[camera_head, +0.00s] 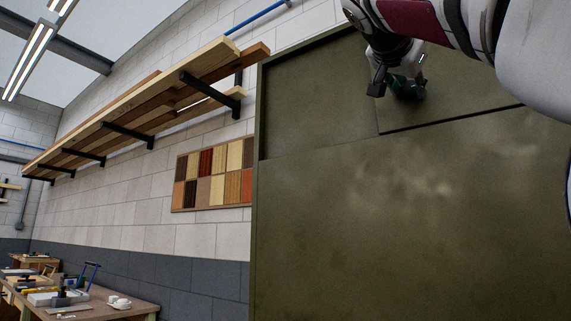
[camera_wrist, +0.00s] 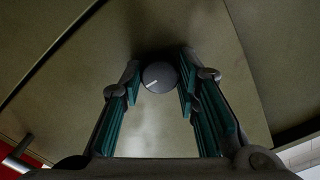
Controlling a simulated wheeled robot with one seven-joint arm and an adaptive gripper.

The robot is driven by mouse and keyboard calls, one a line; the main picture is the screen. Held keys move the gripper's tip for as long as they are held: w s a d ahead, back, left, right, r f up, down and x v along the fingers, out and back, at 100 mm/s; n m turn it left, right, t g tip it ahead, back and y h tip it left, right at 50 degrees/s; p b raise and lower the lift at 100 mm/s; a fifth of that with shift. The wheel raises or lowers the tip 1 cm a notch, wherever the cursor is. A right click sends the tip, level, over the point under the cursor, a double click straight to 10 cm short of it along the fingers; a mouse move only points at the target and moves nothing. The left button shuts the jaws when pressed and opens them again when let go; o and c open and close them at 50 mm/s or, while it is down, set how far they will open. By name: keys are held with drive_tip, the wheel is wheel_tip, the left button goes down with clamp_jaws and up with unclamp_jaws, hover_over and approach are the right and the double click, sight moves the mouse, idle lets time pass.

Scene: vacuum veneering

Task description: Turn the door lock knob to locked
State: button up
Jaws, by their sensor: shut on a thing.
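The door lock knob (camera_wrist: 160,77) is a small round dark grey disc with a pale pointer line on its face. In the wrist view the line runs from lower left to upper right, close to horizontal. My gripper (camera_wrist: 160,85) has one teal-padded finger on each side of the knob, and its fingertips are shut on it. In the head view my gripper (camera_head: 401,88) is at the top right, against the green door panel (camera_head: 470,88). The knob is hidden there behind my gripper.
The large olive-green cabinet (camera_head: 410,220) fills the right of the head view. To its left are a wall shelf with boards (camera_head: 130,105), a panel of veneer samples (camera_head: 214,175) and a workbench (camera_head: 100,310) with tools. My arm covers the top right corner.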

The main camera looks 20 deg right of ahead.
drive_tip(key=o, duration=1.2)
drive_tip(key=shift+c, duration=0.2)
drive_tip(key=v, duration=1.2)
drive_tip(key=shift+f, duration=0.1)
